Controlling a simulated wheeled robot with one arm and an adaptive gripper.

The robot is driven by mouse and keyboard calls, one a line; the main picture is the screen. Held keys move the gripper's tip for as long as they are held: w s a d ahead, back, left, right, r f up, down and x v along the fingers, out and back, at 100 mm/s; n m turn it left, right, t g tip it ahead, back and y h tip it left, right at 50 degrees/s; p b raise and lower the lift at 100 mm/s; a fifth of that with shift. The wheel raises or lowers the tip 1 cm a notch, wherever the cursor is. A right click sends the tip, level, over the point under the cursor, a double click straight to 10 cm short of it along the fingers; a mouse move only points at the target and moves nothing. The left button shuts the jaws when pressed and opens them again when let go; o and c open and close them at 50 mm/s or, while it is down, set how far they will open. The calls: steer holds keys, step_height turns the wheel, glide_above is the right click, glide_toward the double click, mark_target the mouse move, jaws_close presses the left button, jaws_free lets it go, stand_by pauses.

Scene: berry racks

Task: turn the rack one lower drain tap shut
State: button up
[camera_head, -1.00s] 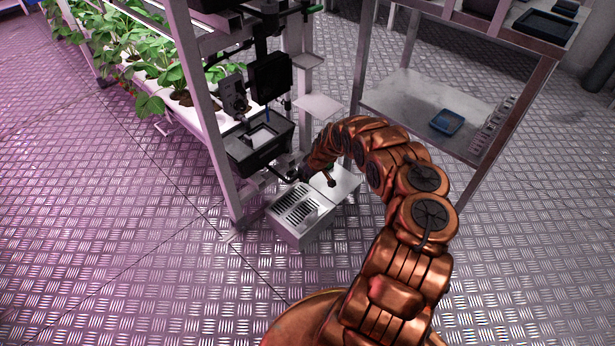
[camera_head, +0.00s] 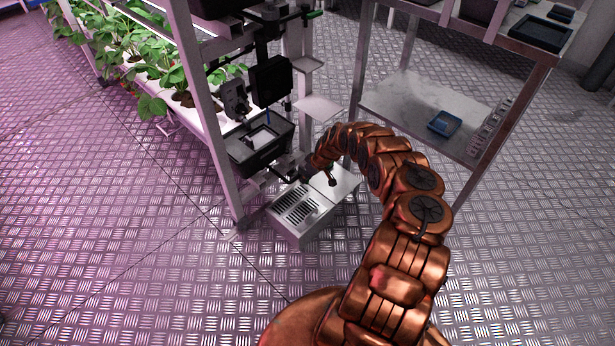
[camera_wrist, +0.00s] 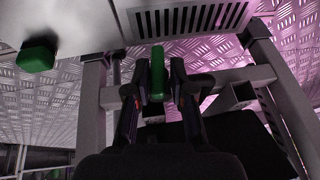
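A green tap handle (camera_wrist: 157,75) stands upright in the middle of the wrist view, between the two fingers of my gripper (camera_wrist: 159,72). The fingers are apart, one on each side of the handle, and a narrow gap seems to show on both sides. In the head view my gripper (camera_head: 297,172) is low at the rack's front post, just above a grey metal box (camera_head: 300,214) on the floor. The handle is hidden there behind my gripper and the rack parts.
A second green block (camera_wrist: 38,53) shows at the left of the wrist view. The slotted grate (camera_wrist: 190,18) is close beyond the fingers. A black tray (camera_head: 258,150) hangs on the rack beside my gripper. A metal shelf table (camera_head: 400,92) holding a blue tray (camera_head: 445,123) stands to the right.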

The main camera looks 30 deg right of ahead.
steer(key=shift+o, duration=1.1)
steer(key=shift+d, duration=0.1)
steer(key=v, duration=1.2)
steer(key=shift+r, duration=0.1)
